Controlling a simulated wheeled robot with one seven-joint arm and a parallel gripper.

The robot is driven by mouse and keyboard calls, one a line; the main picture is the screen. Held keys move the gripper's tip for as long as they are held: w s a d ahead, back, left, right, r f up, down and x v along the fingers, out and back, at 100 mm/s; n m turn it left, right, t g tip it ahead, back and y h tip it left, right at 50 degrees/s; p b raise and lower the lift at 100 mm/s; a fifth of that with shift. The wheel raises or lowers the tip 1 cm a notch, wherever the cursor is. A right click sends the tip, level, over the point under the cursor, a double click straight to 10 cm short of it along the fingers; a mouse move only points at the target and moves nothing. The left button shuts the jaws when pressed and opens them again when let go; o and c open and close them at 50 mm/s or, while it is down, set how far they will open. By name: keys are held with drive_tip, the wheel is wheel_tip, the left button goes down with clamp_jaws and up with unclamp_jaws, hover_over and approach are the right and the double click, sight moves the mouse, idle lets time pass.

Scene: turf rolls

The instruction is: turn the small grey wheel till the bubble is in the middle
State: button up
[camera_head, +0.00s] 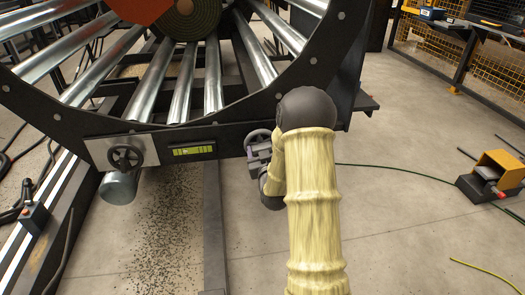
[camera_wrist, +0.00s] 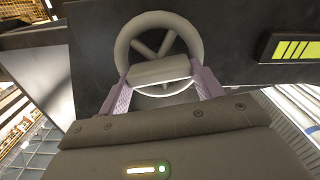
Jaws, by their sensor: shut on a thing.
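The small grey wheel (camera_wrist: 124,45) is a spoked ring on the dark frame plate, filling the upper middle of the wrist view. It also shows in the head view (camera_head: 256,133), partly covered by my gripper. My gripper (camera_wrist: 160,75) has its two pale lilac fingers on either side of the wheel's lower part and is shut on it. In the head view my gripper (camera_head: 259,149) reaches the wheel from below and the right. The yellow-green level vial (camera_head: 193,151) sits left of the wheel on the frame; it shows at right in the wrist view (camera_wrist: 297,49). The bubble's exact place is too small to tell.
A larger dark handwheel (camera_head: 126,158) sits on a silver plate left of the vial. Steel rollers (camera_head: 180,85) and a turf roll (camera_head: 190,20) lie behind. A yellow foot pedal (camera_head: 497,172) and cables are on the floor at right. A button box (camera_head: 33,217) is at left.

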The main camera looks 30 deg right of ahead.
drive_tip(key=n, duration=0.9)
drive_tip(key=shift+w+a+f+b, duration=0.1)
drive_tip(key=shift+w+a+b, duration=0.05)
drive_tip(key=shift+a+b, duration=0.25)
drive_tip(key=shift+f+n+p, duration=0.15)
drive_tip(key=shift+n+p, duration=0.3)
drive_tip(key=shift+n, duration=1.8)
drive_tip(key=shift+f+n+p, duration=0.15)
drive_tip(key=shift+n+p, duration=0.3)
drive_tip(key=shift+n, duration=1.8)
drive_tip(key=o, duration=1)
drive_tip(key=shift+d, duration=0.1)
drive_tip(key=shift+s, duration=0.2)
